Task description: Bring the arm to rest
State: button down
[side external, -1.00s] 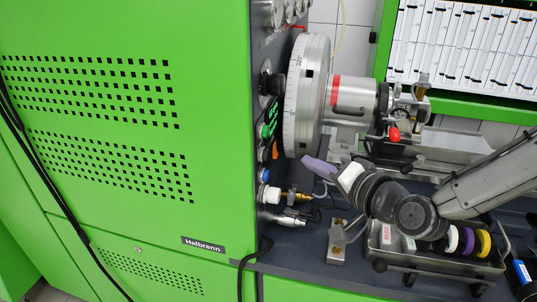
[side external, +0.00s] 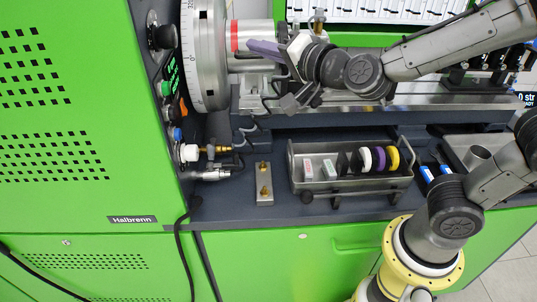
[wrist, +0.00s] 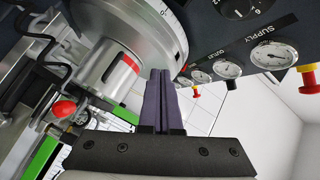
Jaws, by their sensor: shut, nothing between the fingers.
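My gripper (side external: 258,48) shows in the side external view with its purple fingers pointing left, in front of the metal shaft with the red band (side external: 252,36). The fingers are shut with nothing between them. In the wrist view, my gripper (wrist: 161,75) shows two dark purple fingers side by side, with the graduated disc (wrist: 150,28) and the red-banded shaft (wrist: 121,70) beyond to the left. I cannot tell the gap between the fingers and the shaft. My arm reaches in from the right, above the bench.
A metal tray (side external: 345,188) with boxes and coloured rings stands on the bench below my gripper. A small plate (side external: 263,178) with brass fittings lies left of it. The green cabinet (side external: 70,110) fills the left. Pressure gauges (wrist: 272,56) show in the wrist view.

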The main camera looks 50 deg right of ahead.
jog(key=s+d+r+n+g+y, duration=0.1)
jog(key=s+d+n+g+y, duration=0.15)
jog(key=s+n, duration=0.45)
jog(key=s+d+f+n+g, duration=0.2)
jog(key=s+f+n+g, duration=0.1)
jog(key=s+f, duration=0.3)
jog(key=s+d+f+n+g+h, duration=0.1)
jog(key=s+f+g, duration=0.4)
jog(key=s, duration=0.6)
jog(key=shift+d+f+n+g, duration=0.35)
jog(key=shift+d+f+n, duration=0.1)
jog(key=shift+f+n, duration=0.5)
